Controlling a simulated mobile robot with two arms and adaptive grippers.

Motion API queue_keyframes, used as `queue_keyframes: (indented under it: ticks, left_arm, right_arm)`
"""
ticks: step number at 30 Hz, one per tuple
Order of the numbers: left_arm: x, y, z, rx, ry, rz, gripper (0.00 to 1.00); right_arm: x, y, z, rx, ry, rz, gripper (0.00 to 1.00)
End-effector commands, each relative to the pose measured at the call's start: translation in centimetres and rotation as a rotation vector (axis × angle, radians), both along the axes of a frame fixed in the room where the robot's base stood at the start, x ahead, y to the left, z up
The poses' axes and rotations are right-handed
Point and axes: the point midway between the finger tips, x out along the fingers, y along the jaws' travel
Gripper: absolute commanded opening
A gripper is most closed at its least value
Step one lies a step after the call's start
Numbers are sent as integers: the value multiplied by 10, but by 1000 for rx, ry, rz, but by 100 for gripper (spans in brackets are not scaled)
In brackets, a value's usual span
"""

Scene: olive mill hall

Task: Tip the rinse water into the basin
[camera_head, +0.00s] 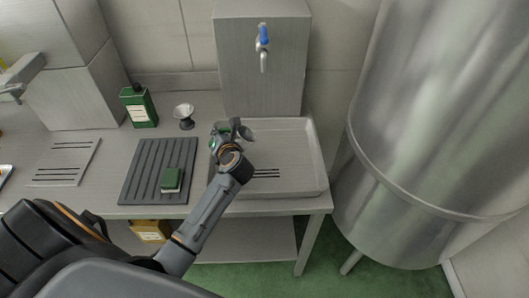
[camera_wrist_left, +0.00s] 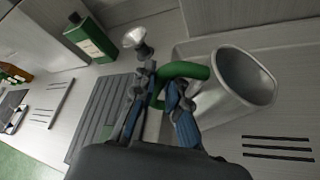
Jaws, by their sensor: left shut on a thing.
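My left gripper (camera_head: 226,131) is shut on the green handle (camera_wrist_left: 183,70) of a metal mug. The mug (camera_wrist_left: 230,88) shows large in the wrist view, its open mouth at the upper right; in the head view it is small and partly hidden (camera_head: 246,134). It is over the left part of the shallow grey basin (camera_head: 308,182), which has dark drain slots. I cannot see whether water is in the mug or how far it is tilted. My right gripper is not in view.
A blue-handled tap (camera_head: 263,45) is on the panel behind the basin. A large steel tank (camera_head: 440,120) stands right.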

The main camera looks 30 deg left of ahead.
Motion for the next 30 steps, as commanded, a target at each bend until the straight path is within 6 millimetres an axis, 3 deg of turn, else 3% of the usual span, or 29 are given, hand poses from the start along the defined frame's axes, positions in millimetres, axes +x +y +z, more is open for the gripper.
queue_keyframes:
  ticks: [30]
  left_arm:
    - [19,-21,1,289,240,1,0]
  right_arm:
    - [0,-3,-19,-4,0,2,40]
